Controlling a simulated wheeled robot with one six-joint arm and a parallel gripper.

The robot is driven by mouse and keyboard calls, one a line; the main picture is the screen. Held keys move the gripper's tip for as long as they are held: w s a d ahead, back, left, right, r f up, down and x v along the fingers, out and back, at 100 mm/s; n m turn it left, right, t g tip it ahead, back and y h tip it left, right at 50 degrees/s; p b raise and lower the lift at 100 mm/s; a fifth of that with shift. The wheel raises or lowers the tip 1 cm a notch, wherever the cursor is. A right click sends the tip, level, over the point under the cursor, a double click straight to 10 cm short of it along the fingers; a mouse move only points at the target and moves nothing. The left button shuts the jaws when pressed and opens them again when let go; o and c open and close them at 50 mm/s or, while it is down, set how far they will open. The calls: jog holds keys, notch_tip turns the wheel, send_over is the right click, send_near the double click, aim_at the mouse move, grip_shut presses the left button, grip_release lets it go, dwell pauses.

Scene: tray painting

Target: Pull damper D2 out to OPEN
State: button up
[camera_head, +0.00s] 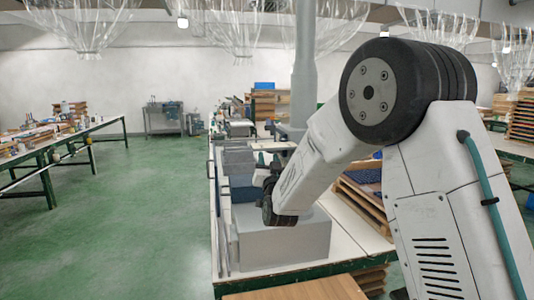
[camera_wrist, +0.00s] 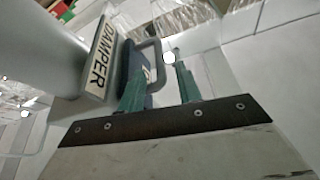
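In the wrist view, a plate lettered DAMPER (camera_wrist: 101,58) is fixed beside a large pale grey round duct (camera_wrist: 45,50). A dark grey plate with a U-shaped grey handle (camera_wrist: 158,58) is just right of it. No damper number is readable. My gripper (camera_wrist: 157,75) has its two teal fingers apart, and the handle shows between or just beyond their tips, nearer the left finger. I cannot tell whether they touch it. In the head view, my arm's end is beside the grey vertical duct (camera_head: 304,70), and my fingers are too small to make out.
A grey box (camera_head: 282,240) stands on the white-topped bench (camera_head: 345,235) below my arm. Stacked wooden trays (camera_head: 362,200) lie right of it. Green floor (camera_head: 130,220) is clear to the left, up to another long bench (camera_head: 50,140).

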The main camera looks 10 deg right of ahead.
jog(key=shift+x, duration=2.15)
grip_shut()
